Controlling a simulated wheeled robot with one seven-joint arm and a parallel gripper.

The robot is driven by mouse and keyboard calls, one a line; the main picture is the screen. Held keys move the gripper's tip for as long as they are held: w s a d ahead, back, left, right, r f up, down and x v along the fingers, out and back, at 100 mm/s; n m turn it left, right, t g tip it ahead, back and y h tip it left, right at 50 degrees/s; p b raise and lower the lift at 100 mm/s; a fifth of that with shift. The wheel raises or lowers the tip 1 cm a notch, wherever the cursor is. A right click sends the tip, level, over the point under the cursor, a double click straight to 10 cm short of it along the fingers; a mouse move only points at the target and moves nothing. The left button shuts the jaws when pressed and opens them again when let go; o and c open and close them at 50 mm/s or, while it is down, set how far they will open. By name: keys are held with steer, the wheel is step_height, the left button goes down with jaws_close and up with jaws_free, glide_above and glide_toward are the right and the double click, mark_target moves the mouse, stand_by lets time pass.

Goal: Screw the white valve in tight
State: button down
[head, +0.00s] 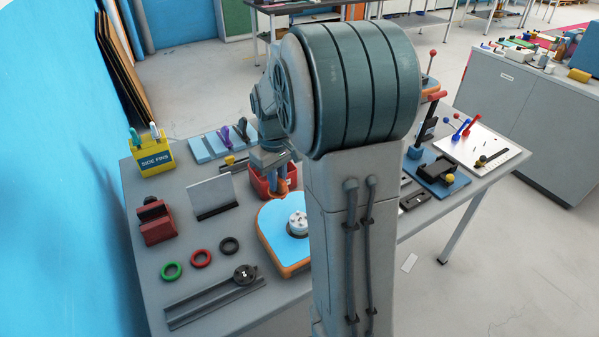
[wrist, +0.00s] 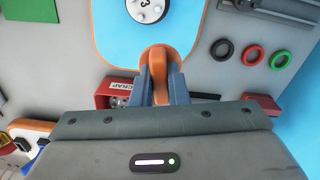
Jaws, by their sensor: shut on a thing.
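The white valve (head: 297,223) is a round, light-coloured disc with dark holes, seated in the blue board (head: 278,236) with orange sides. In the wrist view the valve (wrist: 147,9) is cut by the top edge and bears a dark mark like a 3. My gripper (head: 283,191) is beyond the valve, by the board's far edge. In the wrist view my gripper (wrist: 161,78) is shut on an orange rounded piece (wrist: 156,62), which reaches the board's edge in the picture. I cannot tell whether it touches the board, and its far end is hidden.
A red scrap bin (head: 262,184) stands close behind my gripper. Black (head: 229,246), red (head: 201,258) and green rings (head: 171,271) lie left of the board, with a grey rail (head: 213,300) nearer. A small upright panel (head: 213,197) stands at the left. My arm hides the board's right side.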

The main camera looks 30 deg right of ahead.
steer(key=s+d+r+n+p, duration=0.1)
steer(key=s+d+r+n, duration=0.1)
steer(key=s, duration=0.3)
steer(key=shift+s+d+r+n, duration=0.35)
steer(key=shift+d+n, duration=0.15)
steer(key=shift+n, duration=0.3)
steer(key=shift+f+b, duration=2.25)
steer(key=shift+f, duration=0.7)
steer(key=shift+f+b, duration=0.85)
steer(key=shift+f, duration=0.2)
steer(key=c, duration=1.3)
jaws_free()
steer(key=shift+c, duration=0.2)
step_height(320, 180, up, 14)
